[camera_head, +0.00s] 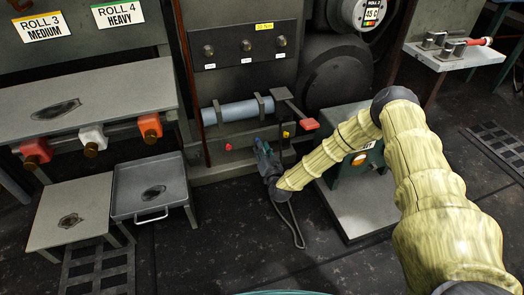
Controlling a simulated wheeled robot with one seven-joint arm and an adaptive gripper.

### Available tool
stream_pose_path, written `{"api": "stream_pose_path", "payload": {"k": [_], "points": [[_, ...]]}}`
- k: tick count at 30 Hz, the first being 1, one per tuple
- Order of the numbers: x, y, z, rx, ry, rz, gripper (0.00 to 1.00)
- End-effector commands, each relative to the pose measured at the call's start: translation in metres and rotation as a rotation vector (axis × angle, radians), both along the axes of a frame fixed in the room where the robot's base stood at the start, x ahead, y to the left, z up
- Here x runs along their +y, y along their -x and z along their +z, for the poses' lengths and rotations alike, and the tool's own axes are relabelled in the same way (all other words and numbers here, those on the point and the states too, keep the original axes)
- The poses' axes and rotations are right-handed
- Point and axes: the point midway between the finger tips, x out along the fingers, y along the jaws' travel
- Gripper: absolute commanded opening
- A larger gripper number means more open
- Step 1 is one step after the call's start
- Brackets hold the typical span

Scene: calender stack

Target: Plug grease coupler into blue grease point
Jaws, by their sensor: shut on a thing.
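My gripper (265,158) reaches to the foot of the grey machine, between a red grease point (228,147) on its left and a yellow one (286,134) on its right. It is shut on the grease coupler, which is mostly hidden by the fingers. A dark hose (293,222) hangs below the gripper in a loop near the floor. I cannot tell whether the coupler touches the panel.
A blue-grey cylinder (238,111) and a lever with a red end (309,123) stick out just above the gripper. A green box (347,180) stands on a grey plinth to the right, close to my arm. A metal tray (125,205) stands at the left.

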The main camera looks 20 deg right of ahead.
Motion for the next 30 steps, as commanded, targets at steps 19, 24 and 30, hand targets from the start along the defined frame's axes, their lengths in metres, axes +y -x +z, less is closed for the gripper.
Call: {"api": "stream_pose_path", "payload": {"k": [19, 24, 30], "points": [[0.0000, -0.0036, 0.0007, -0.001, 0.000, -0.001, 0.47], [-0.0002, -0.0033, 0.0003, -0.001, 0.000, -0.001, 0.64], [-0.0002, -0.0034, 0.0003, -0.001, 0.000, -0.001, 0.64]]}}
